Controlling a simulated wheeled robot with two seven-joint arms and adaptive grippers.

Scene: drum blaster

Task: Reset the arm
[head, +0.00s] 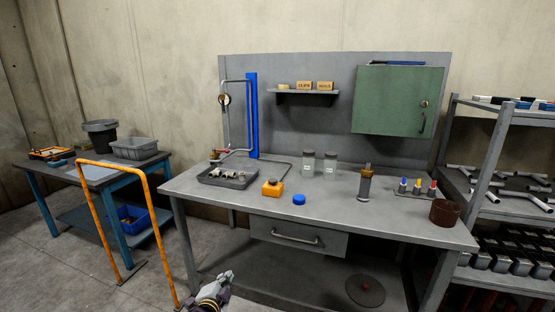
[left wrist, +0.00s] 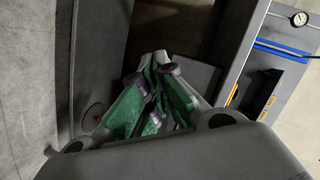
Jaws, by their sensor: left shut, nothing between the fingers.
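My left gripper (head: 222,281) shows at the bottom of the head view, in front of the grey workbench (head: 390,218) and below its top. It is shut and empty. In the left wrist view its green and grey fingers (left wrist: 158,58) are drawn together with nothing between them. It is apart from the bench and from the objects on it. My right gripper is in neither view.
An orange rail (head: 158,225) stands left of the gripper. A shelf rack (head: 487,160) is at right.

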